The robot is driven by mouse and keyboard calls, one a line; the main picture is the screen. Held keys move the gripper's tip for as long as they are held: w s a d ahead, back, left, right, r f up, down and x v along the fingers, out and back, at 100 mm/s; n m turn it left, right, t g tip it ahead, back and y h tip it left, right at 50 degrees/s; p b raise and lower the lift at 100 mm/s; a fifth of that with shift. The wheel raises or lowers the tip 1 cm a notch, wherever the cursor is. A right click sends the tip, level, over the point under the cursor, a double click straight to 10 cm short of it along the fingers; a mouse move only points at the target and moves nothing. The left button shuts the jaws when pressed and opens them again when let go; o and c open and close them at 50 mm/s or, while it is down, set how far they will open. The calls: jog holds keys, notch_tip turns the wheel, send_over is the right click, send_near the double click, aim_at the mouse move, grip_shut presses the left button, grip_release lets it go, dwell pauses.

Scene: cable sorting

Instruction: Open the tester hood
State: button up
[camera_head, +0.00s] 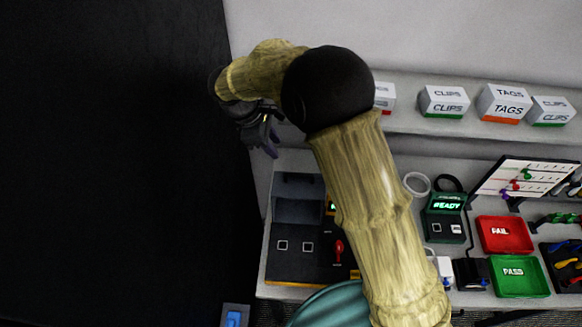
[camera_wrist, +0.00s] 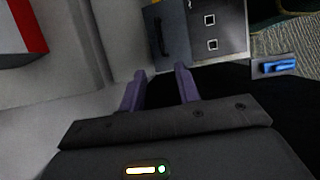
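The tester is a dark box with an orange lower edge, two square sockets and a red lever (camera_head: 338,250), at the left end of the bench in the head view. A grey-blue panel, seemingly its hood (camera_head: 297,210), is at its back. In the wrist view the panel (camera_wrist: 174,30) carries a dark bar handle (camera_wrist: 158,38), with the sockets (camera_wrist: 211,32) to its right. My gripper (camera_head: 268,138) is behind and above the tester's back left corner. In the wrist view my gripper (camera_wrist: 160,69) is open and empty, its purple fingers apart, just short of the panel. My arm hides the tester's right side.
A shelf (camera_head: 410,120) behind the bench holds several white boxes, including a tags box (camera_head: 503,102). A small READY device (camera_head: 445,218), a red FAIL tray (camera_head: 505,235) and a green PASS tray (camera_head: 519,277) are to the right. A blue switch (camera_head: 234,318) is at lower left.

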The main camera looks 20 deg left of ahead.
aim_at(292, 175)
jog(key=p+x, duration=0.5)
jog(key=x, duration=0.8)
jog(key=shift+f, duration=0.3)
jog(key=shift+c, duration=0.4)
grip_shut()
